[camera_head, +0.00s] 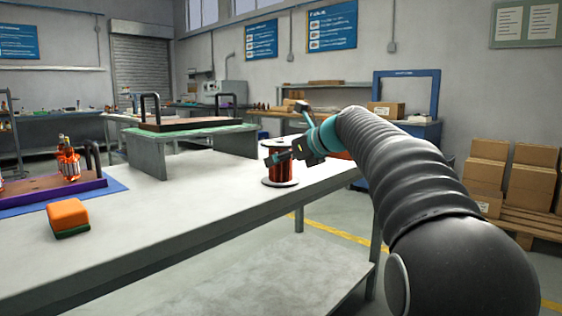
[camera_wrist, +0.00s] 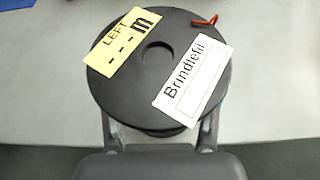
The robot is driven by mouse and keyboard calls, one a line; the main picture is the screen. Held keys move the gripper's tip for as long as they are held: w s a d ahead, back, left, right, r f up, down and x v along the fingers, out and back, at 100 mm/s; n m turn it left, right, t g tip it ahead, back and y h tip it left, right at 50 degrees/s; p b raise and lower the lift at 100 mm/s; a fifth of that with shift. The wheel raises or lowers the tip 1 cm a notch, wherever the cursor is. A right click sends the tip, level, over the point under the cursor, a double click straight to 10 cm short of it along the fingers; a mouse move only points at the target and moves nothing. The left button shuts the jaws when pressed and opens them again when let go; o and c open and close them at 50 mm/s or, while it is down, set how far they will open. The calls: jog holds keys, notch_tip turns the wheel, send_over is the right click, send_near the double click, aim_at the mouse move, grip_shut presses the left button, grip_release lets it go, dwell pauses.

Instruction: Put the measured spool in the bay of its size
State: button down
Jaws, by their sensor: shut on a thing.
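My gripper (camera_head: 284,156) is shut on the spool. In the wrist view, the spool's dark round top flange (camera_wrist: 157,58) fills the upper middle, with my gripper's fingers (camera_wrist: 160,134) on both sides below it. A yellow label (camera_wrist: 123,40) reads "LEFT - - - m", with no number. A white label (camera_wrist: 193,80) reads "Brindlefil". A red wire end (camera_wrist: 205,21) sticks out. No sized bay is clearly recognisable.
The pale table (camera_head: 190,200) is mostly clear in front. A purple-edged tray (camera_head: 90,193) with copper armatures and an orange-green sponge (camera_head: 68,216) are at left. A raised green-topped stand (camera_head: 200,130) carries a tray with black handles (camera_head: 152,108). Cardboard boxes (camera_head: 530,180) stand right.

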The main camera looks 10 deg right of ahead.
jog(key=shift+c, duration=1.3)
grip_release()
jog(key=shift+f, duration=0.15)
jog(key=shift+r, duration=0.2)
jog(key=p+v, duration=0.1)
jog(key=v, duration=1.1)
jog(key=shift+p, duration=0.35)
